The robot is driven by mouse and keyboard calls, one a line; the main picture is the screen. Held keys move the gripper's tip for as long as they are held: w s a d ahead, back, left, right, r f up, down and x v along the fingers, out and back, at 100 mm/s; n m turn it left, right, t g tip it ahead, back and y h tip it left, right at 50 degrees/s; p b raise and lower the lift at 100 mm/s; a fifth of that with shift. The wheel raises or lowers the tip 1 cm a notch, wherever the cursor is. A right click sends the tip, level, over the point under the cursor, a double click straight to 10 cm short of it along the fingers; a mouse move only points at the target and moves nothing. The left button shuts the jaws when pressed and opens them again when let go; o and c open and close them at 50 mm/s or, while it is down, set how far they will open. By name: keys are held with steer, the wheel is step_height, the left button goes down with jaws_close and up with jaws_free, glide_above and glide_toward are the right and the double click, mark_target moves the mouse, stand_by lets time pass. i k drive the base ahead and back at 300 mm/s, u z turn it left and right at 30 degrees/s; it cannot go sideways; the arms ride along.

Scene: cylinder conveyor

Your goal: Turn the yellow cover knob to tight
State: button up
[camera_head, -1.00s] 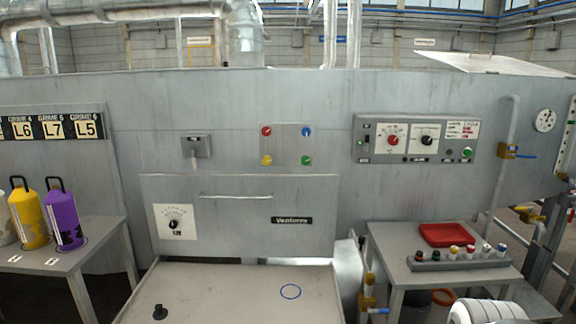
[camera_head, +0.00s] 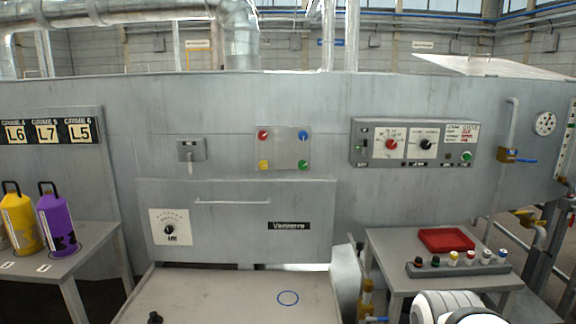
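The yellow knob (camera_head: 263,165) sits at the lower left corner of a square grey cover plate (camera_head: 284,149) on the metal wall panel. A red knob (camera_head: 263,135), a blue knob (camera_head: 304,135) and a green knob (camera_head: 303,165) sit at the plate's other corners. The plate lies flat against the wall. The yellow knob is too small to tell how far it is turned. My gripper is not in view; only a white rounded part of my arm shows at the bottom right, well away from the plate.
Below the plate is a hatch with a handle (camera_head: 232,202) and a dial (camera_head: 170,228), above a flat bench (camera_head: 230,298). A control box (camera_head: 415,143) hangs to the right. A side table with a red tray (camera_head: 446,240) stands at right. Yellow and purple bottles (camera_head: 57,222) stand at left.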

mark_target(264, 164)
steer(key=i, duration=1.55)
steer(key=u, duration=0.05)
